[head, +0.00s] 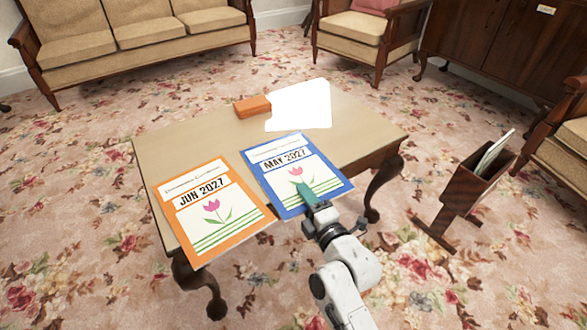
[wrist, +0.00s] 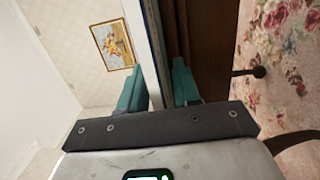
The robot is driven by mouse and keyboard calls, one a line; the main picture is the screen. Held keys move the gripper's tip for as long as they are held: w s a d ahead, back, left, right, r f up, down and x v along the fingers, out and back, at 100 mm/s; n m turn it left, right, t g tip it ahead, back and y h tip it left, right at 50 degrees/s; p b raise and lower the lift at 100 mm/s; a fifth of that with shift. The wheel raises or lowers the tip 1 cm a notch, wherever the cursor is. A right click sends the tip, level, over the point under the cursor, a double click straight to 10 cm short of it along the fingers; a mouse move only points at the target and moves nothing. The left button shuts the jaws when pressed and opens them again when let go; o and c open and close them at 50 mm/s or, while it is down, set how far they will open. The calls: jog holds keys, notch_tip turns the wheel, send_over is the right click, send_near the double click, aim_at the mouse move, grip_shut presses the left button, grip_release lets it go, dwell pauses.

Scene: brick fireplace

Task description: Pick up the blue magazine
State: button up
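The blue magazine (head: 338,187), marked MAY 2027 with a pink tulip, lies flat on the table (head: 180,142), its near end at the table's front edge. My gripper (head: 306,194) is at that near end, with one teal finger over the cover. The other finger is hidden below in the head view. In the wrist view, the magazine's edge (wrist: 148,45) runs between the two teal fingers of my gripper (wrist: 160,85). A narrow dark gap shows between the edge and the right finger, so the gripper looks open around it.
An orange magazine (head: 180,232), marked JUN 2027, lies to the left. An orange-brown box (head: 252,107) and a blank white item (head: 300,106) are at the table's back. A wooden magazine rack (head: 462,195) stands on the floor at right.

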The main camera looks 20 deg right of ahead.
grip_shut()
jog(key=shift+r, duration=0.1)
dwell(0.3)
